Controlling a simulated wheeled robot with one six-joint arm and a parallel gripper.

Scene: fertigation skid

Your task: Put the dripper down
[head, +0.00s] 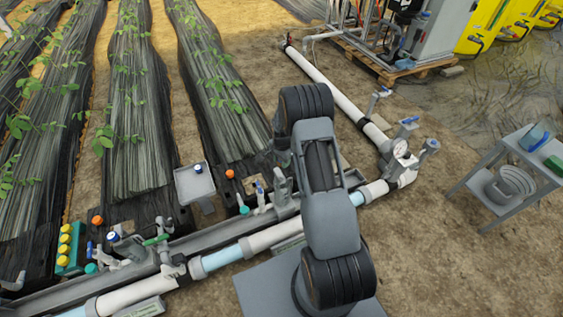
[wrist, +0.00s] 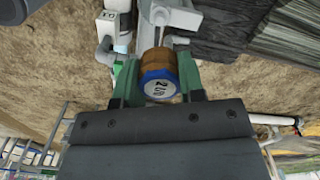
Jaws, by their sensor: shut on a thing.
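My gripper (wrist: 158,62) is shut on the dripper (wrist: 158,85) in the wrist view. The dripper has a brown body and a white face with a blue rim and dark marking. A green finger presses on each side of it. What lies directly under the dripper is hidden. In the head view my arm covers the middle, and I cannot make out the gripper's fingers or the held dripper there.
A grey tray on a post (head: 188,184) holds a small blue-and-white topped piece (head: 198,168). A pipeline (head: 265,240) with valves runs across the front. A teal rack (head: 70,250) with yellow caps stands left. A grey side table (head: 495,165) stands right, with open soil around it.

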